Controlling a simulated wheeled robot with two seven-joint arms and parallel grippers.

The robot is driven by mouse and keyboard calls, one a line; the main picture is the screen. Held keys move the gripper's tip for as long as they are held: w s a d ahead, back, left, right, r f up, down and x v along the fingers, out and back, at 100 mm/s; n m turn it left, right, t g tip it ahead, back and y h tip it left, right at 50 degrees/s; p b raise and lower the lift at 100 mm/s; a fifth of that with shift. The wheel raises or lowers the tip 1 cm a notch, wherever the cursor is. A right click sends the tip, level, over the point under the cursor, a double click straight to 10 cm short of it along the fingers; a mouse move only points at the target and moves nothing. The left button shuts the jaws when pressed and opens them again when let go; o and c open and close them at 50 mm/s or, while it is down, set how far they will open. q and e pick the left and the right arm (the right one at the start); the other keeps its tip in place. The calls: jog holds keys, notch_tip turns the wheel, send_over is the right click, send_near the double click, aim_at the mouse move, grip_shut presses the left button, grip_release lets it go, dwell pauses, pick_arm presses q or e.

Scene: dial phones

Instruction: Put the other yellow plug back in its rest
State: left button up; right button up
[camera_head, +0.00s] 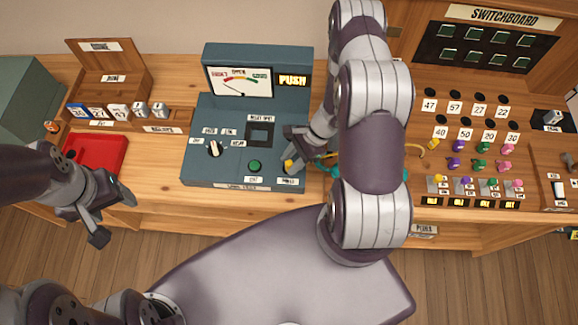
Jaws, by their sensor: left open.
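A yellow plug (433,144) is on the switchboard's sloping panel, left of the purple and green plugs, with a yellow cord (415,150) near it. A yellow piece (288,166) is at the right front of the blue-grey test box, at the fingers of my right gripper (294,152). My own arm covers much of that gripper, so I cannot tell whether its fingers are closed on the yellow piece. My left gripper (112,212) is open and empty, over the table's front edge near the red tray (118,172).
The test box (220,120) has a dial meter, a knob and a green button (254,166). The switchboard (470,125) has numbered holes, several coloured plugs and a row of switches. A wooden box (108,85) and several cards stand at the left. My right arm hides the middle.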

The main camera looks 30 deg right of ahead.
grip_shut()
notch_tip(320, 180, up, 7)
jog(key=p, duration=0.5)
jog(key=shift+r, duration=0.1)
